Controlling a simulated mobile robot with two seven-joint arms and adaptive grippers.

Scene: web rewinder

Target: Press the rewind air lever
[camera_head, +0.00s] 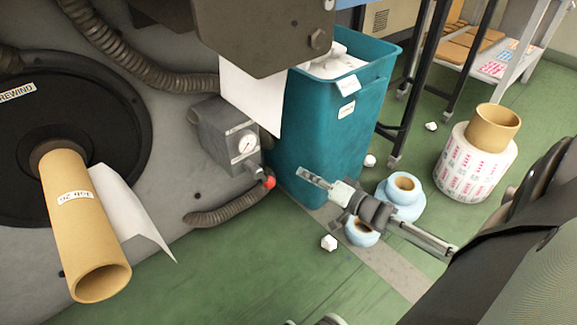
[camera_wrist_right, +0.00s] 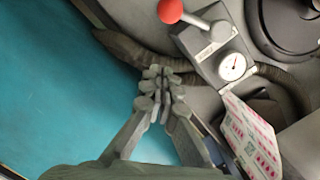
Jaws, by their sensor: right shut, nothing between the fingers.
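The rewind air lever, with a red ball knob (camera_head: 268,182), sticks out low from a grey valve box (camera_head: 222,135) with a round white gauge (camera_head: 246,143). In the right wrist view the red knob (camera_wrist_right: 170,10) is at the top edge, beside the gauge (camera_wrist_right: 232,67). My right gripper (camera_head: 308,177) reaches in from the lower right and appears to the right of the knob in the head view. Its fingers (camera_wrist_right: 160,85) are shut and empty, below the knob in the wrist view, with a visible gap between them. My left gripper is not in view.
A teal bin (camera_head: 318,130) with white waste stands right behind the lever. A brown cardboard core (camera_head: 85,225) sticks out at the left. A grey corrugated hose (camera_head: 232,205) curves under the box. Blue rolls (camera_head: 403,195) and a printed roll (camera_head: 475,165) stand on the green floor.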

